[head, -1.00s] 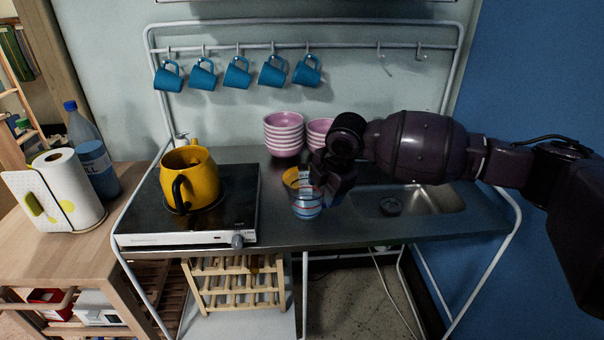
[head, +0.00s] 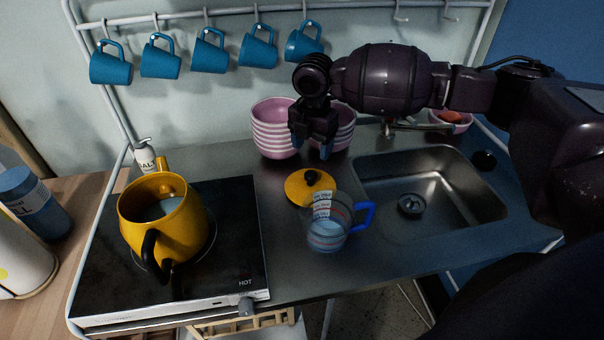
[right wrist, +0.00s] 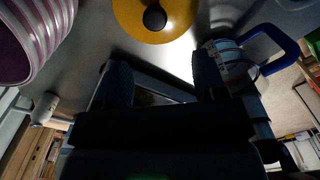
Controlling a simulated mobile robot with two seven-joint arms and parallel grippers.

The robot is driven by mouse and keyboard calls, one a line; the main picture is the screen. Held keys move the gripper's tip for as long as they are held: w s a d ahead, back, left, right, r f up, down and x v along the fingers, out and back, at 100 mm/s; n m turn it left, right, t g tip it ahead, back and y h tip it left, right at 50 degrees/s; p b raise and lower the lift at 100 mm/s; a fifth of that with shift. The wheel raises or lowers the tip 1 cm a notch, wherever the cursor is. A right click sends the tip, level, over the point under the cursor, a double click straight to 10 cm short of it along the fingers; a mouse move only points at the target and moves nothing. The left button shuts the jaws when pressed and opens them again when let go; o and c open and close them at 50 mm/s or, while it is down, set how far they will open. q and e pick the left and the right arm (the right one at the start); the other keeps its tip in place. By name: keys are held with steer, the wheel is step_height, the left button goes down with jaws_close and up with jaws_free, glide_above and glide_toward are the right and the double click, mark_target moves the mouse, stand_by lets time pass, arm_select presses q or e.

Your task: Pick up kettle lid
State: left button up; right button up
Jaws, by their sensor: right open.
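The kettle lid (head: 309,187) is a yellow disc with a black knob, lying on the metal counter behind the measuring cup. It also shows at the top of the right wrist view (right wrist: 155,18). The yellow kettle (head: 165,225) stands on the hotplate at the left, its top open, with pale liquid inside. My right gripper (head: 313,150) is open and empty, pointing down above the counter just behind the lid, near the pink bowls. In the right wrist view its two fingers (right wrist: 160,80) are apart, with the lid beyond them. My left gripper is not in view.
A clear measuring cup (head: 328,228) with a blue handle stands right in front of the lid. Stacked pink bowls (head: 272,130) stand behind it. A sink (head: 430,185) lies to the right. The hotplate (head: 235,215) is at left; blue mugs (head: 210,52) hang above.

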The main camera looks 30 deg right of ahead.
mark_target(311, 174)
steer(key=shift+s+f, duration=0.15)
steer(key=shift+f, duration=0.5)
step_height(311, 174, down, 4)
steer(key=shift+r, duration=0.25)
steer(key=shift+w+d+f, duration=0.1)
steer(key=shift+w+f, duration=0.1)
steer(key=shift+f, duration=0.75)
steer(key=shift+w+f, duration=0.15)
steer(key=shift+f, duration=0.85)
steer(key=shift+w+d+f, duration=0.1)
steer(key=shift+w+f, duration=0.1)
steer(key=shift+f, duration=0.75)
steer(key=c, duration=1)
steer(key=shift+c, duration=0.2)
